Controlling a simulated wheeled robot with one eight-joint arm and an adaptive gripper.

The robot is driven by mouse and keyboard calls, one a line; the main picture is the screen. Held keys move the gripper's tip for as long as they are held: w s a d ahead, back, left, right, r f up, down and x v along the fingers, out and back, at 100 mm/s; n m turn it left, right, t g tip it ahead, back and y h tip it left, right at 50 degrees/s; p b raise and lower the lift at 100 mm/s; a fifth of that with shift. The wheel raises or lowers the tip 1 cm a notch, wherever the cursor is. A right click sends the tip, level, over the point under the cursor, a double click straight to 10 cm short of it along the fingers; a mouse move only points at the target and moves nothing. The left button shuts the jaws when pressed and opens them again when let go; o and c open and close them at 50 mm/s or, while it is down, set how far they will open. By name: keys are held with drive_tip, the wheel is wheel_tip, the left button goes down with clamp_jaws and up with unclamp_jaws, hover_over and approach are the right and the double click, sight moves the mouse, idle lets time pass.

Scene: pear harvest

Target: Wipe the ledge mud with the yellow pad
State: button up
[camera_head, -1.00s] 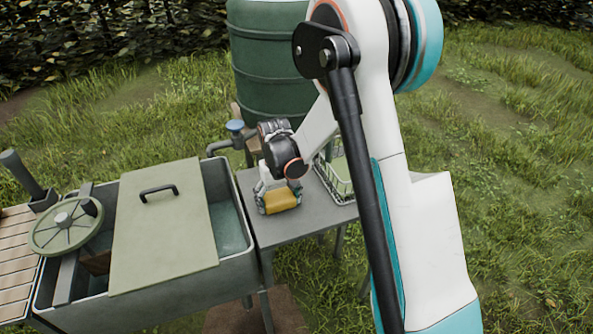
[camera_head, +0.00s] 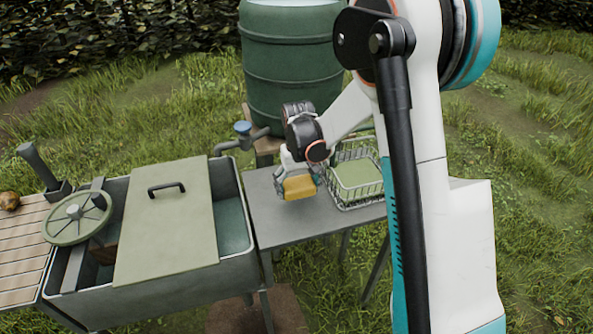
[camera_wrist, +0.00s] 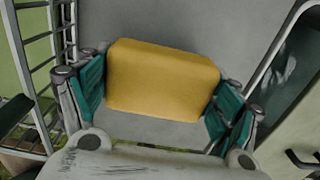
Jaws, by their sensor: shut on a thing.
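The yellow pad (camera_head: 299,187) is between the fingers of my gripper (camera_head: 296,176), over the grey side table (camera_head: 290,226). In the wrist view the pad (camera_wrist: 163,78) fills the middle, with a teal-lined finger of my gripper (camera_wrist: 160,93) against each end, so the gripper is shut on it. The grey tabletop shows behind the pad. I cannot tell whether the pad touches it or hangs just above. No mud can be made out on any ledge in these views; the pad, gripper and arm hide part of the table.
A wire basket (camera_head: 340,196) stands just right of the pad. A grey trough (camera_head: 240,217) with a green handled lid (camera_head: 165,235) adjoins the table at left. A blue-topped tap (camera_head: 243,128) and green barrel (camera_head: 291,70) stand behind. A slatted board (camera_head: 25,245) lies far left.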

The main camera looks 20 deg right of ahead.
drive_tip(key=shift+r+p, duration=0.8)
drive_tip(key=shift+r, duration=0.95)
